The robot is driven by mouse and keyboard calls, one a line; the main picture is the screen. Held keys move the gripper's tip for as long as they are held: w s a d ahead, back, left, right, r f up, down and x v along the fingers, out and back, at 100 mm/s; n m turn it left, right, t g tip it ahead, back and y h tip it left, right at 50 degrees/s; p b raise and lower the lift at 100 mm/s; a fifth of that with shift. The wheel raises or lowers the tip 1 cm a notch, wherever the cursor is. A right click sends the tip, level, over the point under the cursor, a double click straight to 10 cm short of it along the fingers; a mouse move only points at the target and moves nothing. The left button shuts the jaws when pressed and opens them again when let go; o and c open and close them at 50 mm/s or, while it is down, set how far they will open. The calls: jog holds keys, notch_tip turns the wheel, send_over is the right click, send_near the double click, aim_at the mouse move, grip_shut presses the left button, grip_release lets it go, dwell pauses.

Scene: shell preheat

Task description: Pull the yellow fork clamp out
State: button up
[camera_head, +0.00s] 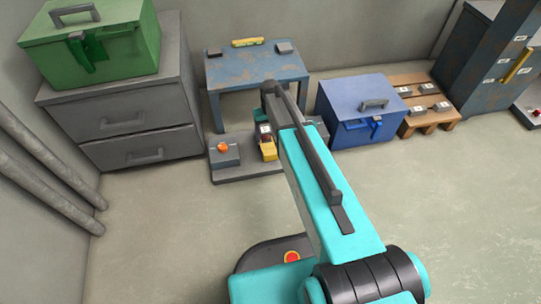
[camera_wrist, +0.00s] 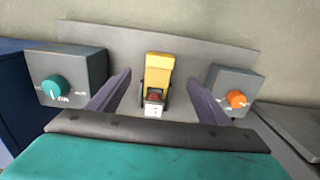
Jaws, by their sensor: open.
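The yellow fork clamp (camera_wrist: 159,68) stands near the middle of the wrist view, on a grey base plate (camera_wrist: 208,48). A small white-faced part with a red top (camera_wrist: 154,107) sits at its near end. In the head view the yellow piece (camera_head: 268,154) shows low beside my arm. My gripper (camera_wrist: 159,77) is open, with one finger on each side of the clamp and a visible gap to both. I cannot tell how deep the fingertips reach. My arm hides part of the plate in the head view.
A grey box with a teal knob (camera_wrist: 55,85) stands left of the fingers in the wrist view. A grey box with an orange knob (camera_wrist: 236,99) stands to the right. A blue table (camera_head: 236,70) and a blue chest (camera_head: 345,101) stand nearby.

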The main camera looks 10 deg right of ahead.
aim_at(271, 153)
jog(key=shift+f, duration=0.1)
notch_tip(271, 153, down, 14)
jog(key=b, duration=0.6)
jog(key=shift+r, duration=0.2)
dwell(0.3)
jog(key=c, duration=1.5)
jog(key=shift+s+r+p, duration=0.1)
jog(key=shift+s+p, duration=0.7)
jog(key=shift+s, duration=1.8)
jog(key=o, duration=1.5)
